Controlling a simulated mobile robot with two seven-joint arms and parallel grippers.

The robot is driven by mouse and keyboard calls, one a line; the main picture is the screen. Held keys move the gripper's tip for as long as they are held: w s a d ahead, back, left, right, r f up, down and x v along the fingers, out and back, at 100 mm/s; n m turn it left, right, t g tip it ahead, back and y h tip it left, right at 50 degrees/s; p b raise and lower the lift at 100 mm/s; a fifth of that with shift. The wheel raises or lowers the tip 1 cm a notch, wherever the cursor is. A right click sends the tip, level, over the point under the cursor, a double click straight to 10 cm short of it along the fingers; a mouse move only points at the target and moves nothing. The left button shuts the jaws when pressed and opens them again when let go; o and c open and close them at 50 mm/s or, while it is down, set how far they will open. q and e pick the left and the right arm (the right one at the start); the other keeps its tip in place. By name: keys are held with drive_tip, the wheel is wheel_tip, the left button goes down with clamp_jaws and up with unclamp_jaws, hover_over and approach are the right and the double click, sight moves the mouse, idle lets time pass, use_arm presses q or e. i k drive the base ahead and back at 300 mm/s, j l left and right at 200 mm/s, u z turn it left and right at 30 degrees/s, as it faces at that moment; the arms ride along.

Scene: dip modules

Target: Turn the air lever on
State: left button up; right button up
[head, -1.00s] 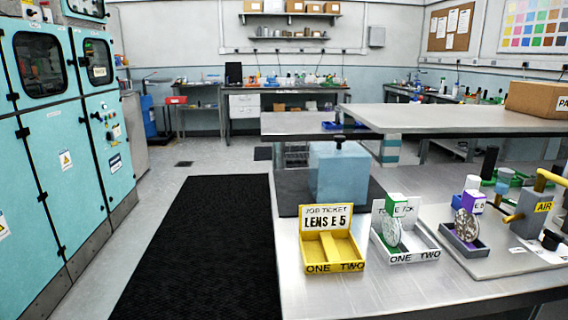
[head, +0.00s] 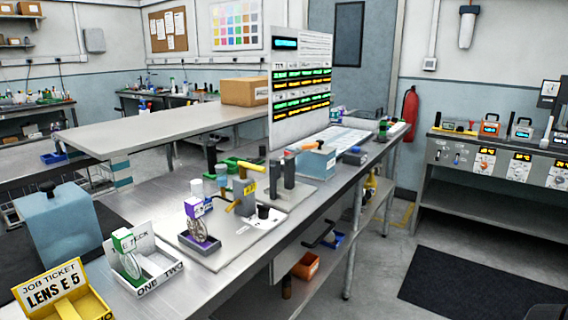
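The air station stands on the bench in the middle of the head view. It is a grey block (head: 243,190) with a yellow AIR label on its side. A yellow lever (head: 252,163) sits at its top and points to the right, roughly level. A second yellow piece sticks out low on its left side. Neither of my grippers is in view, and nothing touches the lever.
A display board (head: 300,90) stands behind. A dark post (head: 289,170) stands to the right.

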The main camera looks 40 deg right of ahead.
sight(243, 165)
drive_tip(key=l+z, duration=0.15)
drive_tip(key=z, duration=0.8)
